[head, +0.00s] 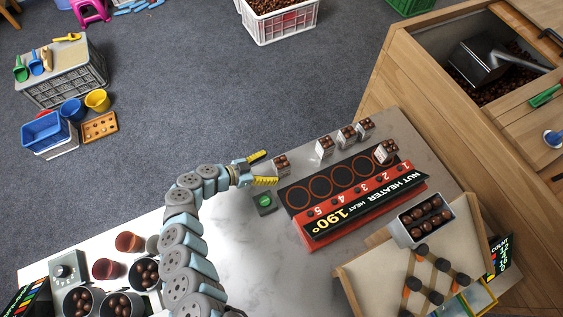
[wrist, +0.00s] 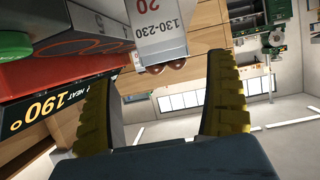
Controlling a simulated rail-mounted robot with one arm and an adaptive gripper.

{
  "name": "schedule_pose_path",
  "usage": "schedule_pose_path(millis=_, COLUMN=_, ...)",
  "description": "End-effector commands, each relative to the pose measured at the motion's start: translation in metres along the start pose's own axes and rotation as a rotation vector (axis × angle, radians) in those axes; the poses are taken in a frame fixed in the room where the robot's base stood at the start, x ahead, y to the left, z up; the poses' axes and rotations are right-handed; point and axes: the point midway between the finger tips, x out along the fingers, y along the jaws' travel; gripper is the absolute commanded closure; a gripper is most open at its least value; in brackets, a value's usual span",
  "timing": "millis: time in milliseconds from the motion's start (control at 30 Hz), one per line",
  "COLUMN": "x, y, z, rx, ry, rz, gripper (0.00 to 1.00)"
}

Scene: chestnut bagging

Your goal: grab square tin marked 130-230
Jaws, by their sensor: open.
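A small square tin (head: 281,164) holding brown chestnuts stands at the left end of the row of tins in the head view. My gripper (head: 263,169) has its yellow-padded fingers spread just left of this tin. In the wrist view a pale tin (wrist: 162,36) marked 130-230 and 20 appears upside down, with brown nuts at its lower end. It lies ahead, between the directions of the two open fingers (wrist: 160,75), with a gap on each side. Nothing is held. The marking cannot be read in the head view.
The nut heater (head: 325,218) with its red and black front, showing 190, stands close below the gripper. A green button box (head: 264,202) sits near its left end. More square tins (head: 325,147) stand behind the heater. A tilted wooden board (head: 375,265) is at front right.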

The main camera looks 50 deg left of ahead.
Motion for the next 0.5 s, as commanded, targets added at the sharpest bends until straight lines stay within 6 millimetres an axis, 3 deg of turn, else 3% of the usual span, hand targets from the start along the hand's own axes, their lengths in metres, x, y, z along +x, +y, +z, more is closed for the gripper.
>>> schedule_pose_path(millis=200, x=0.029, y=0.000, z=0.002, rx=0.002, ry=0.000, rz=-0.001, gripper=0.13)
schedule_pose_path(millis=500, x=0.039, y=-0.001, z=0.003, rx=0.002, ry=0.000, rz=0.000, gripper=0.13)
